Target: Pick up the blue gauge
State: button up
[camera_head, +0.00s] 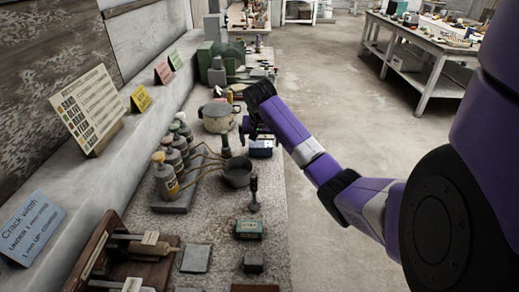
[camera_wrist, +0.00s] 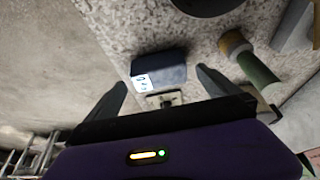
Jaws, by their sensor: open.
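The blue gauge (camera_head: 261,150) is a small blue box with a pale face, on the speckled stone bench top below the end of my arm. In the wrist view, the dark blue gauge (camera_wrist: 165,66) shows a white label with dark marks at its left end. My gripper (camera_wrist: 161,80) is open, with one dark finger to the left of the gauge and one to its right. The gauge appears apart from both fingers; the height gap is hard to tell. In the head view my gripper (camera_head: 250,126) is dark and partly hides what is behind it.
A green cylinder with a tan end (camera_wrist: 250,62) lies right of the gauge in the wrist view. A dark pan (camera_head: 238,173), a cream pot (camera_head: 217,117) and several bottles (camera_head: 165,172) crowd the bench. The bench's right edge is close to the gauge, with open floor beyond.

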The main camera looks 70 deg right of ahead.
aim_at(261, 144)
jog(key=shift+x, duration=1.95)
jog(key=shift+d, duration=0.15)
jog(key=shift+c, duration=0.4)
jog(key=c, duration=1.5)
notch_tip(261, 144, up, 20)
jog(key=shift+r, duration=0.1)
jog(key=shift+c, duration=0.2)
